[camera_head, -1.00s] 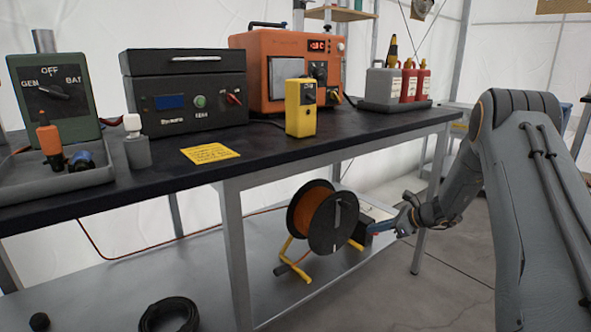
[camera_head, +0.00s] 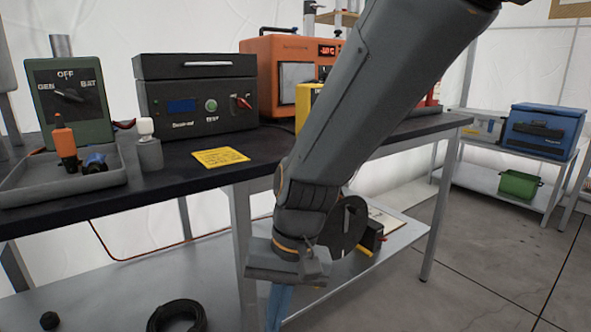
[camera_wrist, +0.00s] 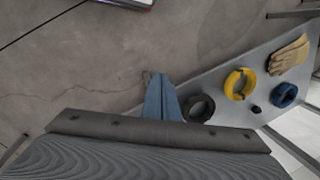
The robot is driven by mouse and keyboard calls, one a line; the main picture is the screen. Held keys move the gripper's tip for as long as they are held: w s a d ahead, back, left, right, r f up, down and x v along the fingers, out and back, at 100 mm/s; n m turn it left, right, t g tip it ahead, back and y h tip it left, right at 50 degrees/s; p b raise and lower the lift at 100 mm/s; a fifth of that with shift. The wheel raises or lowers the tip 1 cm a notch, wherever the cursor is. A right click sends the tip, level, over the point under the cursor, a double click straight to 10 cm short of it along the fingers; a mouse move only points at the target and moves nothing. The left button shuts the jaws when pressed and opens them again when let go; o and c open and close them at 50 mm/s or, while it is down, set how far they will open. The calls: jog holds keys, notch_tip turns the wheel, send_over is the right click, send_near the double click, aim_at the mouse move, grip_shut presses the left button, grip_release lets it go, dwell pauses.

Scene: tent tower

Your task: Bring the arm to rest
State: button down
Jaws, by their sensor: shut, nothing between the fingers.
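My arm reaches down across the middle of the head view, in front of the workbench (camera_head: 75,220). My gripper (camera_head: 277,318) hangs at its lower end, pointing down, with blue fingers partly cut off by the bottom edge. In the wrist view the blue fingers (camera_wrist: 161,92) lie together, shut and empty, above the grey floor beside the lower shelf (camera_wrist: 228,78). My arm hides part of the cable reel (camera_head: 350,225) and the yellow box (camera_head: 308,104).
A black coil (camera_head: 180,316) lies on the lower shelf. The wrist view shows a yellow coil (camera_wrist: 240,83), a blue coil (camera_wrist: 285,95) and gloves (camera_wrist: 290,54) there. A blue box (camera_head: 542,132) and green bin (camera_head: 519,185) stand at right. The floor at right is clear.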

jog(key=s+d+n+h, duration=0.1)
jog(key=s+d+n, duration=0.1)
jog(key=s+n, duration=0.55)
jog(key=s+d+r+m+p, duration=0.1)
jog(key=d+r+m+p, duration=0.3)
jog(key=d+r+p, duration=0.6)
jog(key=d+r+m+h+p, duration=0.1)
jog(key=d+r+m+p, duration=0.3)
jog(key=d+r+p, duration=0.6)
notch_tip(320, 180, up, 7)
jog(key=p, duration=1)
jog(key=shift+s+d+r+t, duration=0.15)
jog(key=shift+s+d+t, duration=0.2)
jog(key=shift+d+t, duration=0.05)
